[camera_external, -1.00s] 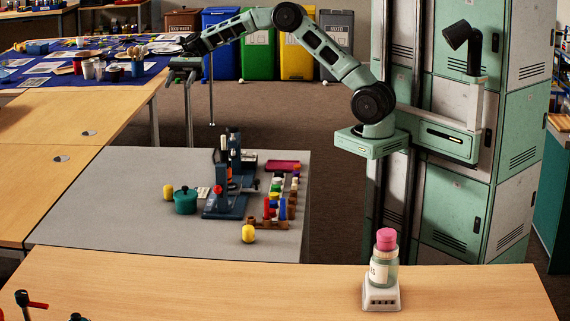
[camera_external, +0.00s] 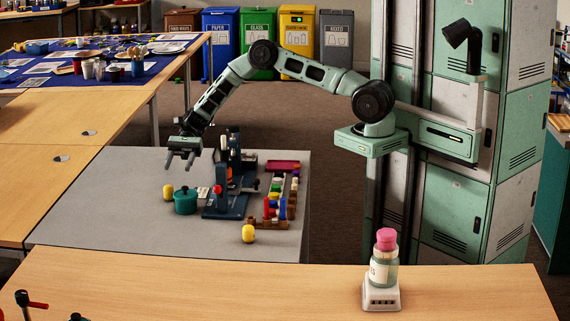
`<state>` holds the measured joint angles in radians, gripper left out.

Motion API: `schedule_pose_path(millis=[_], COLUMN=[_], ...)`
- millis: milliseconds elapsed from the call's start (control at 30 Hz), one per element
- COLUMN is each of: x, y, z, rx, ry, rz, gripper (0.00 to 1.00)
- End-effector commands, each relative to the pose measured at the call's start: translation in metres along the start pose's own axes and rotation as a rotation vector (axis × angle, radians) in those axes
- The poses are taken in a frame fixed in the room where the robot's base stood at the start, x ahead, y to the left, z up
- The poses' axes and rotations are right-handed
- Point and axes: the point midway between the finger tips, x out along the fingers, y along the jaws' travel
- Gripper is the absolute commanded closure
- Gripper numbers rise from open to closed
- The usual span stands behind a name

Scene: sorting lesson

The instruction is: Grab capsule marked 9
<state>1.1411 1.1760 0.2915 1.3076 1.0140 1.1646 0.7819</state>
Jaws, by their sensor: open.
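Two small yellow rounded pieces, which look like capsules, stand on the grey table. One yellow piece (camera_external: 168,192) is at the left beside a teal pot; the other yellow piece (camera_external: 248,233) is nearer the front edge. No number can be read on either, so I cannot tell which is marked 9. My gripper (camera_external: 180,166) points down in the air at the table's left-back part, with its fingers apart and nothing between them. In the picture it appears above the left yellow piece and the pot, touching neither.
The teal pot (camera_external: 185,201) stands right of the left yellow piece. A dark blue press-like device (camera_external: 229,190) stands close by. Wooden racks of coloured pieces (camera_external: 272,222) are at the right. The grey table's (camera_external: 105,210) left part is clear. A pink-capped jar (camera_external: 384,268) stands on the front table.

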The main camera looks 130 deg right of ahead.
Motion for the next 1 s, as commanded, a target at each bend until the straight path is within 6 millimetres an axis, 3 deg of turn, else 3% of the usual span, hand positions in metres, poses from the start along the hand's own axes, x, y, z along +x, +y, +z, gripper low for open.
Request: schedule_pose_path(millis=[100, 300, 633, 900, 1000], x=[0.026, 0.061, 0.082, 0.120, 0.125], y=[0.001, 0.000, 0.001, 0.001, 0.001], z=[0.001, 0.001, 0.000, -0.001, -0.001], rx=[0.000, 0.000, 0.001, -0.002, -0.002], ry=[-0.001, -0.001, -0.001, -0.001, 0.000], rz=[0.003, 0.001, 0.001, 0.000, -0.001], gripper=[0.45, 0.45, 0.45, 0.45, 0.45])
